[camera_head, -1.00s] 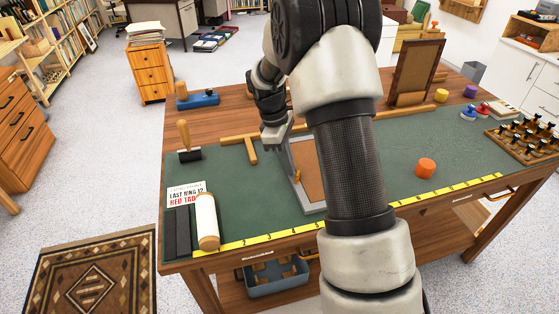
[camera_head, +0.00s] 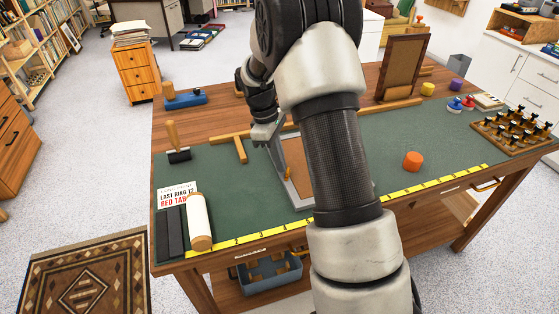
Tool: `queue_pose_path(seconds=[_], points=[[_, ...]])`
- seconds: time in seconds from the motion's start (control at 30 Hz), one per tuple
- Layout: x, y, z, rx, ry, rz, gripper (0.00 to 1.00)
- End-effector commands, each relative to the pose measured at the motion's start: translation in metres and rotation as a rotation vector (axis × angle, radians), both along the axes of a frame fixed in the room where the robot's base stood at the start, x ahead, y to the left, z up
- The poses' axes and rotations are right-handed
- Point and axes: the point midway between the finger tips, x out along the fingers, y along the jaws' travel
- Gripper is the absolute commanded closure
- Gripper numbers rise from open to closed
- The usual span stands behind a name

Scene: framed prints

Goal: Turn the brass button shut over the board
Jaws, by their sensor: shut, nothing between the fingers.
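A grey frame (camera_head: 303,205) with a brown board (camera_head: 298,160) in it lies on the green mat in the middle of the table. My arm covers its right part. A small brass-coloured piece (camera_head: 287,172) shows at the frame's left side; I cannot tell how it is turned. My gripper (camera_head: 268,142) is shut and empty, pointing down at the frame's far left corner. I cannot tell whether it touches the frame.
A wooden T-shaped tool (camera_head: 240,147) lies just left of my gripper. A brown upright panel (camera_head: 404,65) stands behind right. An orange knob (camera_head: 412,161) and a yellow ruler (camera_head: 398,195) lie to the right and front. A white roll (camera_head: 199,222) lies front left.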

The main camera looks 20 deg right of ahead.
Motion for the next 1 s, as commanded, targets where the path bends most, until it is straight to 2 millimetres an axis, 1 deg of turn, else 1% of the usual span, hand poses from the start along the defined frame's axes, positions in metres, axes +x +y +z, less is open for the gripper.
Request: queue_pose_path(seconds=[0.27, 0.47, 1.0], points=[[0.0, -0.002, 0.001, -0.001, 0.001, -0.062, 1.0], [0.001, -0.006, 0.002, 0.0, 0.001, -0.165, 1.0], [-0.002, -0.023, 0.001, -0.001, 0.001, -0.652, 1.0]])
